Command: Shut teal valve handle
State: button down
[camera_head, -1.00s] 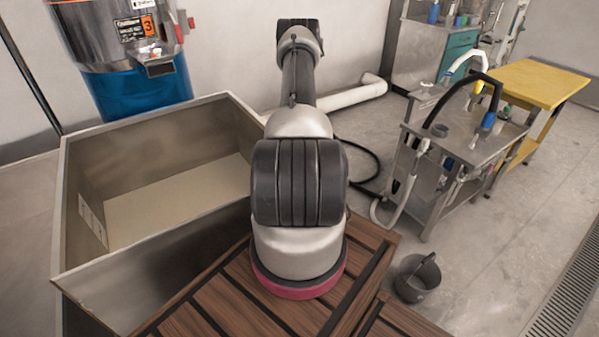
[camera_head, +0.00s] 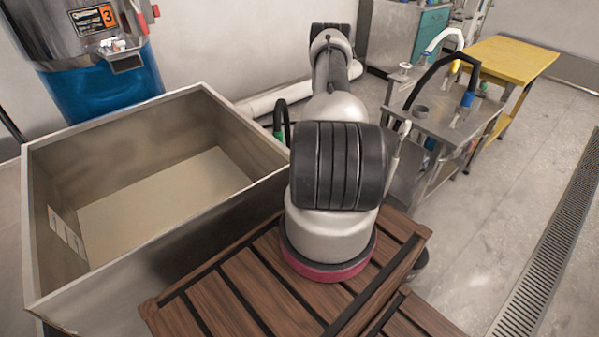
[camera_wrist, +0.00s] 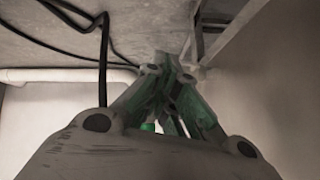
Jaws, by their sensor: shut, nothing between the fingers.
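No teal valve handle can be made out for certain in either view. In the wrist view my gripper (camera_wrist: 166,62) has its green and grey fingers drawn together at the tips, shut and empty. A small bright green piece (camera_wrist: 148,127) shows between the finger links; I cannot tell whether it is part of the gripper. In the head view my arm reaches away from the camera, and its upper part hides what lies behind it. A small dark and green piece (camera_head: 280,124) shows left of the arm, beyond the bin's edge; I cannot tell what it is.
A large open metal bin (camera_head: 45,278) stands at the left. Behind it is a blue and steel machine (camera_head: 112,92). A metal cart (camera_head: 432,122) with hoses and a yellow table (camera_head: 505,58) stand at the right. Floor with a drain grate (camera_head: 545,255) is open at the right.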

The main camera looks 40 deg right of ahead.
jog(key=w+r+n+t, duration=0.2)
jog(key=w+r, duration=0.1)
jog(key=r, duration=0.1)
jog(key=s+a+f+x, duration=0.1)
jog(key=x, duration=1.2)
jog(key=shift+f+t, duration=0.3)
jog(key=shift+f, duration=0.1)
jog(key=shift+d+f+m+y, duration=0.15)
jog(key=shift+f+m+y, duration=0.15)
jog(key=shift+y, duration=0.1)
